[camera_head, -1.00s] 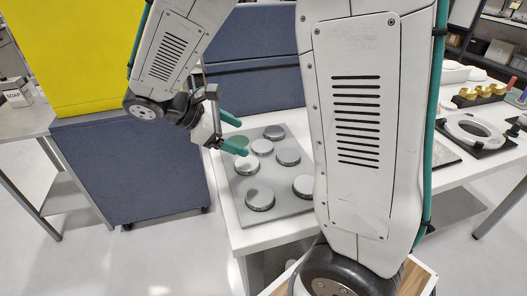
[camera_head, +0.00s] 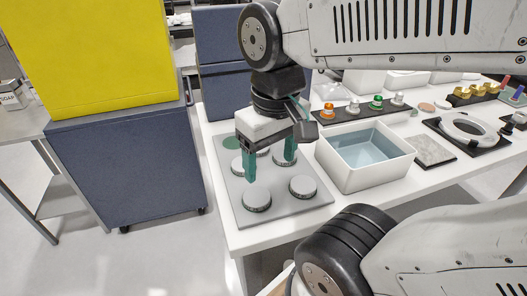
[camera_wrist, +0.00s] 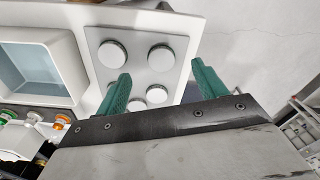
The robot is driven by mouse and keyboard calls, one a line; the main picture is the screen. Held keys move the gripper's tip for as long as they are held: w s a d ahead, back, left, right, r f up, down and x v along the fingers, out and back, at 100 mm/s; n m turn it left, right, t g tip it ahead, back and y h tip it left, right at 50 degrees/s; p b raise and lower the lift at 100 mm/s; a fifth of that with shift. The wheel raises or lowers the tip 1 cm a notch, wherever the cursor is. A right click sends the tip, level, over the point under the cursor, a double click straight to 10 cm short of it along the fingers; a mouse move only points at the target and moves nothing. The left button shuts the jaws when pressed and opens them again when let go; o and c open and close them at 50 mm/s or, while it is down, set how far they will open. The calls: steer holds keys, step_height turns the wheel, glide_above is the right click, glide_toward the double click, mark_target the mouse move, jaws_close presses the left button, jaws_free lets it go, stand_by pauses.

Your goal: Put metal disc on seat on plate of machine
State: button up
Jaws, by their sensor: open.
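Several round metal discs with dark ribbed sides stand on a grey plate (camera_head: 235,212) on the white table. A front disc (camera_head: 256,200) and a right disc (camera_head: 302,186) show clearly; others are partly hidden behind my gripper. A flat green round spot (camera_head: 232,142) is at the plate's back left corner. My gripper (camera_head: 270,170) is open and empty, its green fingers pointing down over the plate. In the wrist view two discs (camera_wrist: 112,53) (camera_wrist: 161,57) lie beyond the fingers, and smaller parts of others show between them. I cannot tell how high the fingertips are.
A white bin with a blue-grey inside (camera_head: 365,155) stands right of the plate. A strip with coloured knobs (camera_head: 352,110) is behind it. A ring on a black base (camera_head: 466,130) is farther right. A blue cabinet (camera_head: 130,165) stands left of the table, with a floor gap between.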

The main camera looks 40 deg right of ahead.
steer(key=shift+g, duration=0.4)
steer(key=w+d+f, duration=0.2)
steer(key=w+d, duration=0.2)
steer(key=w, duration=0.2)
steer(key=w+d+f, duration=0.2)
steer(key=w+d, duration=0.3)
steer(key=w, duration=0.2)
steer(key=w+d+f, duration=0.2)
steer(key=w+d, duration=0.2)
steer(key=w, duration=0.3)
steer(key=shift+d+f, duration=0.25)
steer(key=shift+f, duration=0.1)
steer(key=shift+s+f+n, duration=0.1)
steer(key=shift+f+n, duration=0.1)
steer(key=shift+n, duration=0.1)
step_height(320, 180, down, 7)
steer(key=shift+d+f, duration=0.1)
steer(key=shift+f, duration=0.1)
steer(key=c, duration=0.9)
steer(key=shift+r, duration=0.1)
